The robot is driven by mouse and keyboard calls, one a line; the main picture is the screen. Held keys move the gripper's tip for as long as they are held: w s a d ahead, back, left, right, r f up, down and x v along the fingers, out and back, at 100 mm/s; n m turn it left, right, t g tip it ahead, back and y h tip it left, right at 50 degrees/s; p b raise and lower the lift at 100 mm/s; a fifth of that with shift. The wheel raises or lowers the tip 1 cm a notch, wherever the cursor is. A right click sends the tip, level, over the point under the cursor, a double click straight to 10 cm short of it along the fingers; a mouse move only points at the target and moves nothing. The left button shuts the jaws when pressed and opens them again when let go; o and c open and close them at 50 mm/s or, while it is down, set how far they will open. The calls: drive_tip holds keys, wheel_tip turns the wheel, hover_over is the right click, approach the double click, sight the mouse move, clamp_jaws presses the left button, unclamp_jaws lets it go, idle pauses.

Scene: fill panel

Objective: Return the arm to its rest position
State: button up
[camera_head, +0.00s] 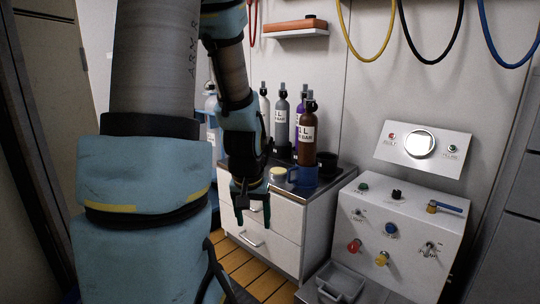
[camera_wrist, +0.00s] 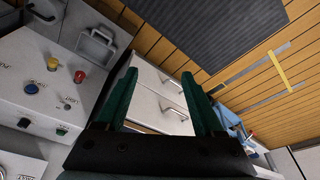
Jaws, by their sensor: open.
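My arm fills the left of the head view, its large blue and grey links in the foreground. My gripper (camera_head: 252,214) hangs fingers down in front of the white drawer cabinet (camera_head: 290,222). In the wrist view my gripper (camera_wrist: 166,88) shows two green fingers spread wide apart. Nothing is between the fingers except the view of the cabinet drawers (camera_wrist: 150,84) beyond. The gripper is open and empty, apart from the cabinet as far as I can tell.
The white control panel (camera_head: 400,225) with knobs and valves is to the right. Coloured hoses (camera_head: 368,58) hang on the wall. A grey tray (camera_head: 341,281) sits low in front.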

drive_tip(key=s+a+r+g, duration=0.1)
drive_tip(key=s+a+r, duration=0.2)
drive_tip(key=s, duration=0.3)
wheel_tip(320, 180, up, 38)
drive_tip(key=p, duration=3.8)
drive_tip(key=shift+d+r, duration=0.15)
drive_tip(key=shift+d, duration=0.05)
idle(1.8)
